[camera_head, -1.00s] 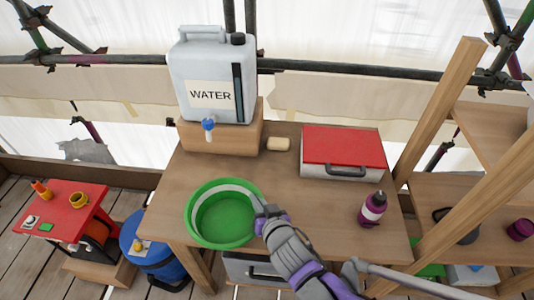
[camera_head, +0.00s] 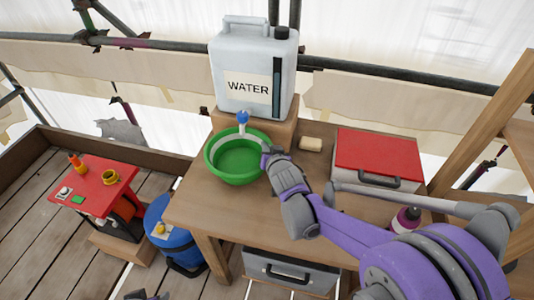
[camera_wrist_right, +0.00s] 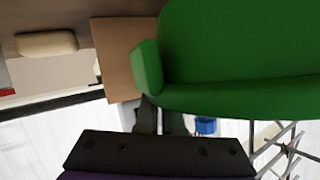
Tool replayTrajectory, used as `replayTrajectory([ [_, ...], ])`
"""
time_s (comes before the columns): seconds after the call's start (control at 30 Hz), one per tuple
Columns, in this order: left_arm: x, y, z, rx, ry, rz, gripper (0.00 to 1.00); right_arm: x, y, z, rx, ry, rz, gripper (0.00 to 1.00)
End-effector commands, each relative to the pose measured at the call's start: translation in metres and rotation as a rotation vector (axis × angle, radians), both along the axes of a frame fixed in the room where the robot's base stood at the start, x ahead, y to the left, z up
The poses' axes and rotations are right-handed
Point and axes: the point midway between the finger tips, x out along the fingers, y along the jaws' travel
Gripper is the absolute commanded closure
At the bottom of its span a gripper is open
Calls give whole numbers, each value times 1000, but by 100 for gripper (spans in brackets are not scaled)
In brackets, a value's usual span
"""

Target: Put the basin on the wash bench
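The green basin (camera_head: 238,163) is upright at the left part of the wash bench (camera_head: 200,208), just in front of the tap. I cannot tell whether its bottom touches the bench top or hangs slightly above it. My right gripper (camera_head: 268,157) is shut on the basin's right rim. In the right wrist view the basin (camera_wrist_right: 235,55) fills the upper right, and the fingers (camera_wrist_right: 160,118) meet its edge; the fingertips are partly hidden. A small part of my left gripper (camera_head: 143,295) shows at the bottom edge, too cropped to tell its state.
A water container (camera_head: 252,70) stands on a wooden block (camera_head: 280,132) with a blue tap (camera_head: 242,118) close behind the basin. Soap (camera_head: 311,144), a red-lidded case (camera_head: 378,155) and a purple bottle (camera_head: 405,220) are on the bench. A red side table (camera_head: 95,190) and blue drum (camera_head: 172,240) stand left.

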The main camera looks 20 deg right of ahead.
Motion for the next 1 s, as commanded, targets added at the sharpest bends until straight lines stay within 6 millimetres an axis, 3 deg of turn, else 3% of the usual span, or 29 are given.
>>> replayTrajectory([
  [0.1, 0, 0, 0, 0, 0, 0, 50, 5, -1, -3, 0, 0, 0, 100],
  [0.33, -1, 0, -5, 0, 2, 0, 50, 5, 0, -33, 0, 0, 0, 100],
  [0.73, -1, 0, -8, 0, 3, 0, 50, 4, 0, -39, 0, 0, 0, 100],
  [0.9, -1, 0, -7, 0, 3, 0, 50, 4, 0, -38, 0, 0, 0, 67],
  [1.0, -1, 0, -7, 0, 3, 0, 50, 4, 0, -38, 0, 0, 0, 65],
])
